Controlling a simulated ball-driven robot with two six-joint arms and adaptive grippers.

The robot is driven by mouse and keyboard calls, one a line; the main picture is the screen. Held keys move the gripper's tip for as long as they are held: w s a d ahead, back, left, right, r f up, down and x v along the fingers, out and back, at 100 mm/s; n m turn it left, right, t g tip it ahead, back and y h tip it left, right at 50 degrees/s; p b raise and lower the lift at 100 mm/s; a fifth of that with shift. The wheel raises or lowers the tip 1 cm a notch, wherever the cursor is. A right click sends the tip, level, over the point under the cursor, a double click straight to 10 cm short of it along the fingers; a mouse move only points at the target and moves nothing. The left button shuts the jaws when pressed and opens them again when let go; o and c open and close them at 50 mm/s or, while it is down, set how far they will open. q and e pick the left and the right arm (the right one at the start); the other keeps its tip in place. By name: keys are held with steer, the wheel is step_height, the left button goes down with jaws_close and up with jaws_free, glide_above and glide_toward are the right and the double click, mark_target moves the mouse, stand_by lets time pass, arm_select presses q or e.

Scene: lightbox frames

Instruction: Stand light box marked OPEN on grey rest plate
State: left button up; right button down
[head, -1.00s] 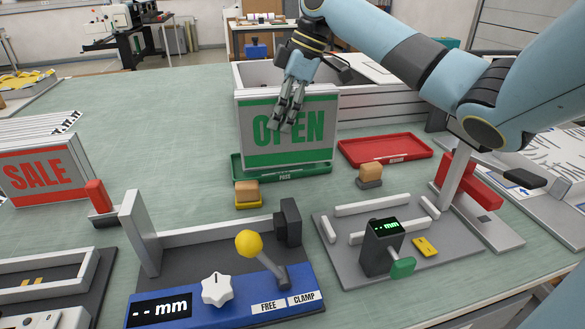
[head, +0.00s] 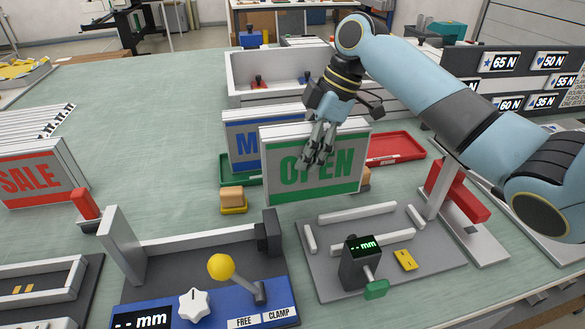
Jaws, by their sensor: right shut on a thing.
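The light box marked OPEN (head: 343,182) is white with green lettering and a green band along its lower edge. It stands upright at the centre of the head view. My right gripper (head: 317,160) reaches over its top from behind and is shut on it, with its fingers across the front face. A grey plate (head: 325,278) with several pale rails and a small gauge (head: 360,262) lies in front of the box, toward me. I cannot tell whether this is the rest plate. My left gripper is not in view.
A blue-marked light box (head: 240,150) stands behind OPEN, near a green tray (head: 227,172). A red tray (head: 400,147) lies to the right. A SALE light box (head: 35,178) stands at far left. A blue clamp fixture (head: 215,300) is front left.

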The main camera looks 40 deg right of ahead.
steer(key=w, duration=0.1)
steer(key=w+f, duration=0.1)
steer(key=shift+w+a+f, duration=0.3)
steer(key=shift+w+a, duration=0.05)
steer(key=shift+a, duration=0.05)
steer(key=shift+f+p, duration=0.35)
steer(key=shift+f, duration=1.65)
steer(key=shift+f, duration=0.1)
steer(key=c, duration=0.6)
jaws_free()
steer(key=shift+s, duration=0.1)
